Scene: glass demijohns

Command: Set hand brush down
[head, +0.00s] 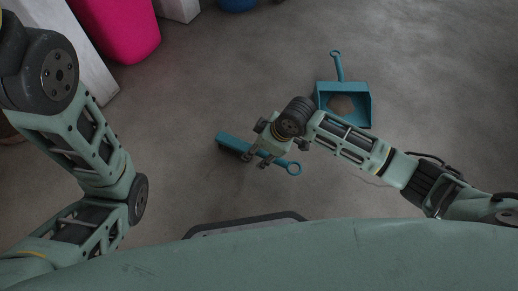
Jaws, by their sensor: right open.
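The blue hand brush (235,144) lies at the middle of the head view, its head to the left and its ring-ended handle to the right. My right gripper (257,162) is over the brush's handle, its fingers open around or just above it; I cannot tell whether they touch. The gripper hides part of the handle. I cannot tell for sure whether the brush rests on the floor. My left arm shows at the left, but its gripper is not in view.
A pink object (120,28) and white furniture stand at the top left. A blue round thing (237,4) is at the top edge. The floor left of the brush is clear.

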